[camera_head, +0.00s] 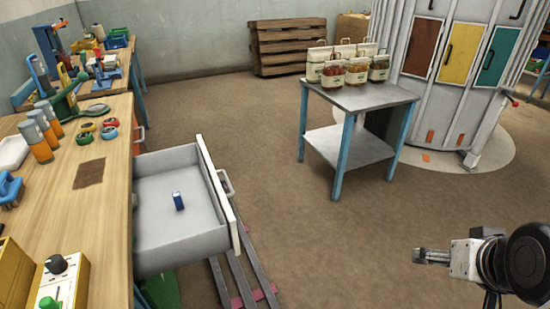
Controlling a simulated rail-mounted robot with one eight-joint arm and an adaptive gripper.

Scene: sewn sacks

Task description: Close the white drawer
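The white drawer (217,195) is pulled out to the right from under the wooden workbench, on the left of the view. Its inside shows, with a small dark blue block (178,201) on the drawer floor. A pale handle (226,182) sits on the outer face of the drawer front. My gripper (416,256) is at the lower right, well apart from the drawer, with its fingers pointing left. It is small and seen from the side, so I cannot tell whether its fingers are apart. I see nothing held in it.
The workbench (88,172) holds orange bottles (36,142), tape rolls and a yellow device (62,280). A metal table (365,96) with several small sacks stands behind, at the centre right. Metal rails (240,278) lie below the drawer. Bare floor lies between drawer and gripper.

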